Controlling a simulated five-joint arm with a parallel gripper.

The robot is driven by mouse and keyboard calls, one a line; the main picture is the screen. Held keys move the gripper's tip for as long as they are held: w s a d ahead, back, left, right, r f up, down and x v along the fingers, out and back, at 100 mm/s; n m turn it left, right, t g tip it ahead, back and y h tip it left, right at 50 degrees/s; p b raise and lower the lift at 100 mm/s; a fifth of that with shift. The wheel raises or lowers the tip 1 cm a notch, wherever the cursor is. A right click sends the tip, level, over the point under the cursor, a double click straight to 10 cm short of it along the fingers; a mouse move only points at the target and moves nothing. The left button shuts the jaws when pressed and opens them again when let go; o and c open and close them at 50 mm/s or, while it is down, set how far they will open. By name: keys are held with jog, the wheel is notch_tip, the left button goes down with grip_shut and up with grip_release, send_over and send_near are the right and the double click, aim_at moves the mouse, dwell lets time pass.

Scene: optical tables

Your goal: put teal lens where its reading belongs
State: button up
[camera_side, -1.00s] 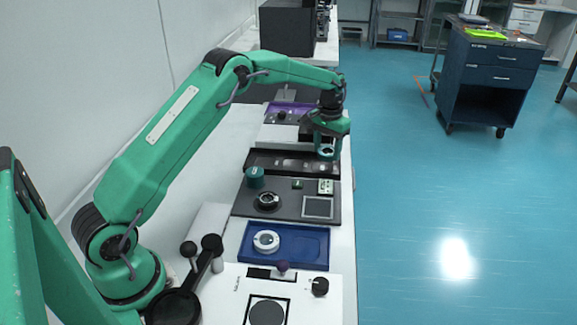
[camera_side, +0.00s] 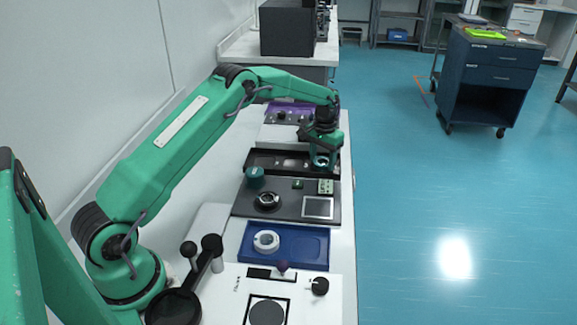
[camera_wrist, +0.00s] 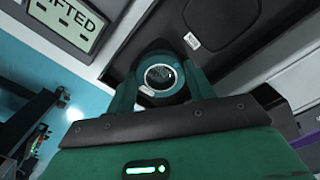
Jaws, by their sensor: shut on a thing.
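My gripper (camera_side: 322,158) is shut on the teal lens (camera_wrist: 160,77), a round ring with clear glass seen between the fingers in the wrist view. In the side view the lens shows as a small teal ring at the fingertips, low over the right end of the black tray (camera_side: 262,168). I cannot tell whether it touches the tray. In the wrist view a grey display (camera_wrist: 68,20) at the top left shows letters ending in "IFTED"; its start is cut off.
A dark station nearer the camera carries a teal cylinder (camera_side: 255,177), a black ring mount (camera_side: 268,200) and a flat screen (camera_side: 318,207). A blue tray (camera_side: 305,246) holds a white ring (camera_side: 267,240). A purple tray (camera_side: 275,107) lies behind. The bench's right edge is close to my gripper.

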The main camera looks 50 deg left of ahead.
aim_at(322, 162)
jog(key=shift+f, duration=0.15)
jog(key=o, duration=1)
notch_tip(322, 162, up, 12)
dwell(0.4)
jog(key=shift+r, duration=0.2)
dwell(0.3)
